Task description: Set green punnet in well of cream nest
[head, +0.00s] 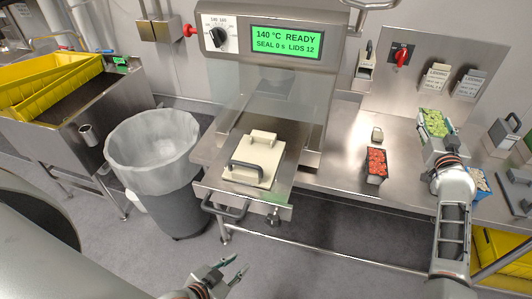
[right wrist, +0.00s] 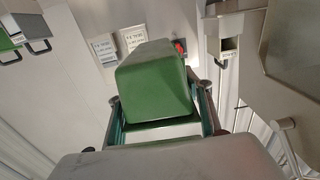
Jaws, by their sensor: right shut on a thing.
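The green punnet (head: 433,124), filled with pale green pieces, is held up at the right of the head view. My right gripper (head: 438,143) is shut on it. The right wrist view shows the punnet's plain green outside (right wrist: 155,85) between the fingers (right wrist: 163,118). The cream nest (head: 253,161) sits on the sealer's pulled-out steel drawer, far left of the punnet. It has raised cream blocks and a dark handle; its well is hard to make out. My left gripper (head: 238,265) is open and empty, low in front of the drawer.
A punnet of red fruit (head: 376,165) and a small block (head: 377,134) stand on the steel counter between nest and right arm. Another filled punnet (head: 479,184) is partly behind my right arm. The sealer (head: 268,45) overhangs behind the nest; a lined bin (head: 153,150) stands left.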

